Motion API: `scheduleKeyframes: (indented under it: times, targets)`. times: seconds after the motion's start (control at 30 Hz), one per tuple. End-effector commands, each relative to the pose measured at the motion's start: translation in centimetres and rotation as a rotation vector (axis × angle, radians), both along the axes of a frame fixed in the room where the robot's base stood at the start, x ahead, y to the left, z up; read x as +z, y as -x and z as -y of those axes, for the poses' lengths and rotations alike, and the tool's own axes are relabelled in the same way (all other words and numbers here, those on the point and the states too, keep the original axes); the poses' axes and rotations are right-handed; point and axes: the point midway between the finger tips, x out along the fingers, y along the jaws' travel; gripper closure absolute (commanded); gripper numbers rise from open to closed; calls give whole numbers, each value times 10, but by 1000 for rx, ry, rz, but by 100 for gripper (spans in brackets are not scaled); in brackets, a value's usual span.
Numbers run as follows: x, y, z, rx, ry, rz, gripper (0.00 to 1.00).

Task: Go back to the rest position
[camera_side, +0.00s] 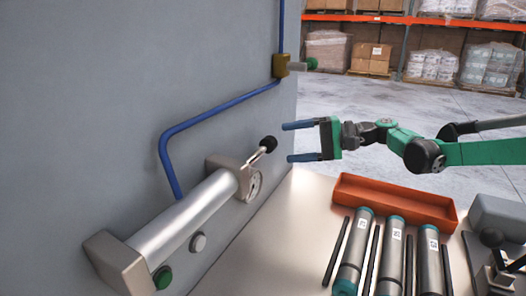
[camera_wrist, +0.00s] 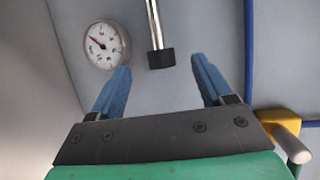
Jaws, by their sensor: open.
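My gripper (camera_side: 302,141) is open and empty, held in the air above the bench and pointing left at the grey wall panel. In the wrist view its two blue fingers (camera_wrist: 162,78) are spread apart. A lever with a black knob (camera_side: 269,143) stands out from the end of a silver cylinder (camera_side: 190,212) on the panel, just left of the fingertips. In the wrist view the black knob (camera_wrist: 161,58) appears between the fingers, and I cannot tell how far ahead of them it is. A round gauge (camera_wrist: 103,44) is at the upper left there, also seen below the lever (camera_side: 254,186).
A blue pipe (camera_side: 215,109) runs along the panel to a brass valve (camera_side: 280,65) with a green knob. An orange tray (camera_side: 395,202), several grey cylinders (camera_side: 390,253) and dark rods lie on the bench. A grey device (camera_side: 497,262) stands at the right. Shelving is far behind.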

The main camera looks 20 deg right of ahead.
Motion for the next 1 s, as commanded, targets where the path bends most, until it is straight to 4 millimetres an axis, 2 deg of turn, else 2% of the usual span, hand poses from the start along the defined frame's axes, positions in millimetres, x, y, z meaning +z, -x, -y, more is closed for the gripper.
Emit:
scheduleKeyframes:
  times: [0.27,0.43,0.57,0.73,1.0]
  targets:
    - [1,2,0,-2,15,1,27]
    - [7,22,3,-21,166,14,27]
    - [9,53,12,-44,376,38,27]
    - [3,101,35,-67,664,88,27]
    - [-21,178,83,-73,1113,195,27]
